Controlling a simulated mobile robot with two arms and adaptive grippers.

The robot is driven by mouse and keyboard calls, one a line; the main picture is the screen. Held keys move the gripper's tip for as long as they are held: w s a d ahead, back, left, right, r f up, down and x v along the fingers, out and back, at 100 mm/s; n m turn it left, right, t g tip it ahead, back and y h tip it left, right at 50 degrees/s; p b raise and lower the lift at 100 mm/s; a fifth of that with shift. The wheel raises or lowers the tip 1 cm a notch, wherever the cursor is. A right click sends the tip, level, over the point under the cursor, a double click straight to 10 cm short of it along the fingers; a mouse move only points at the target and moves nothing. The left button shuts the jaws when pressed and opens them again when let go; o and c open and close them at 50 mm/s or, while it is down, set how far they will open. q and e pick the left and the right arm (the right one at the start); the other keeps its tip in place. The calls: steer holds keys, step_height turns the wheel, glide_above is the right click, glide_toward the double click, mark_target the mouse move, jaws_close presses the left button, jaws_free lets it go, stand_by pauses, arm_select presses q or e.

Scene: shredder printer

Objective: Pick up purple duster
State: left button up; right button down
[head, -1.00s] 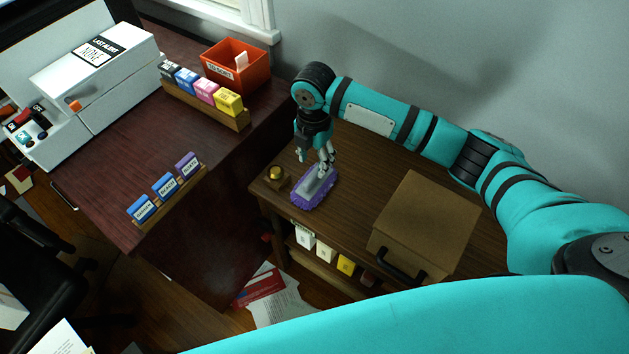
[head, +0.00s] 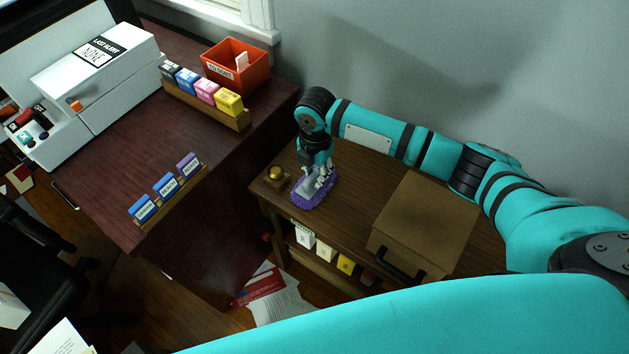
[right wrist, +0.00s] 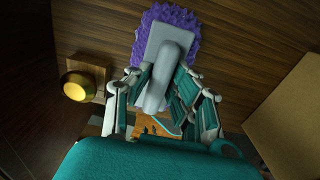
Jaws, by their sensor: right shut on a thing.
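The purple duster (head: 314,198) lies on the small wooden side table (head: 352,215), with a fuzzy purple base and a grey back and handle. My right gripper (head: 316,183) is down at the duster, its fingers on both sides of the handle. In the right wrist view the duster (right wrist: 196,32) shows its grey handle between the fingers of my right gripper (right wrist: 162,92), which are shut on it. The duster appears to rest on the tabletop. My left gripper is not in view.
A brass bell-like object (head: 276,173) stands left of the duster, close by. A brown box with a black handle (head: 425,220) sits to the right. Small boxes fill the shelf below. A dark red desk (head: 215,150) with a white printer (head: 100,75) is at left.

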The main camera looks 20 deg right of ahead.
mark_target(315, 175)
stand_by(0.4)
steer(key=shift+r, duration=0.35)
steer(key=r, duration=0.2)
steer(key=shift+s+a+r, duration=0.15)
steer(key=shift+s+r, duration=0.2)
steer(key=s+a, duration=0.3)
steer(key=s, duration=0.4)
steer(key=s+a+r, duration=0.1)
steer(key=s+a, duration=0.2)
steer(key=s, duration=0.4)
steer(key=shift+r+b, duration=0.25)
steer(key=shift+b, duration=0.1)
steer(key=shift+a, duration=0.1)
steer(key=c, duration=1.9)
jaws_free()
jaws_close()
